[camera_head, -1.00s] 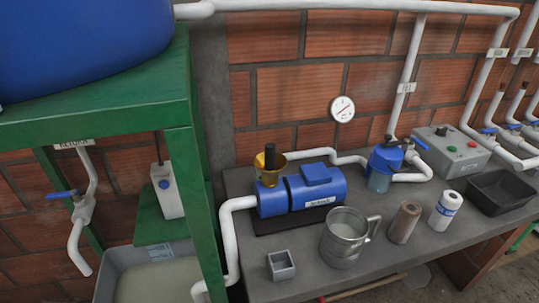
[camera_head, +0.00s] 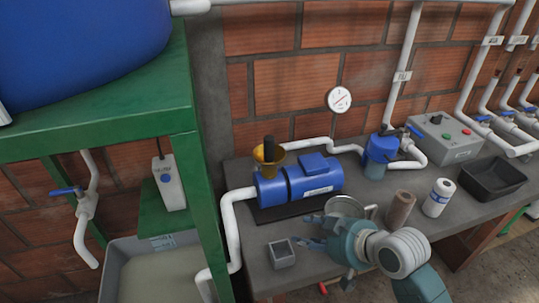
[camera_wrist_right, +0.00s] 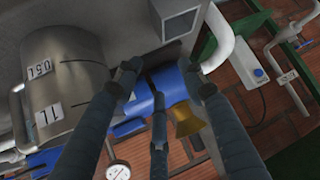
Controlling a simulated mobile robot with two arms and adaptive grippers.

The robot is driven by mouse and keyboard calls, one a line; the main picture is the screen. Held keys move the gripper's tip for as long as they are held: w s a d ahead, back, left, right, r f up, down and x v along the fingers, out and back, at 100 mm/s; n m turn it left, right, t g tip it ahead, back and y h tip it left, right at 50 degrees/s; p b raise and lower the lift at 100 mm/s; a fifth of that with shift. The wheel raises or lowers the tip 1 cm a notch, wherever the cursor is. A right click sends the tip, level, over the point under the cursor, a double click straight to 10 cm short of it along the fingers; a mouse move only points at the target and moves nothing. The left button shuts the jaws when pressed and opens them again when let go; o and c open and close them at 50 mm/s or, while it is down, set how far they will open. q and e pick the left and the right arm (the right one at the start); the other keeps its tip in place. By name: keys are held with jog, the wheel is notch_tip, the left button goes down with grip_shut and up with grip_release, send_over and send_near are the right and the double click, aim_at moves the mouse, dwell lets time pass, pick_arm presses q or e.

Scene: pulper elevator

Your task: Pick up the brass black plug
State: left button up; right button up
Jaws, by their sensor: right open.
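The black plug (camera_head: 269,143) stands upright in the brass funnel (camera_head: 272,168) on top of the blue pump (camera_head: 300,182). In the right wrist view the brass funnel (camera_wrist_right: 186,123) shows beyond my fingers; I cannot make out the plug clearly there. My right gripper (camera_head: 308,232) is over the front of the bench, to the lower right of the plug and apart from it. Its fingers are spread and empty, also in the right wrist view (camera_wrist_right: 160,78). My left gripper is not in view.
A metal jug (camera_head: 345,206) is partly hidden behind my right gripper. A small grey box (camera_head: 281,254) stands near the bench's front edge. A brown cylinder (camera_head: 400,209), a white bottle (camera_head: 438,198) and a black tray (camera_head: 494,178) stand right. A green frame (camera_head: 190,160) rises left.

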aim_at(269, 155)
jog(key=w+a+r+n+t+y, duration=0.2)
jog(key=w+r+y, duration=0.1)
jog(key=w+r, duration=1.15)
jog(key=w+a+p, duration=0.1)
jog(key=a, duration=0.1)
jog(key=w+a+f+p, duration=0.1)
jog(key=w+a, duration=0.1)
jog(key=w+a+p, duration=0.1)
jog(key=a, duration=0.2)
jog(key=shift+w+f, duration=0.15)
jog(key=shift+w, duration=0.25)
jog(key=shift+w+f, duration=0.15)
jog(key=c, duration=0.8)
jog(key=shift+c, duration=0.4)
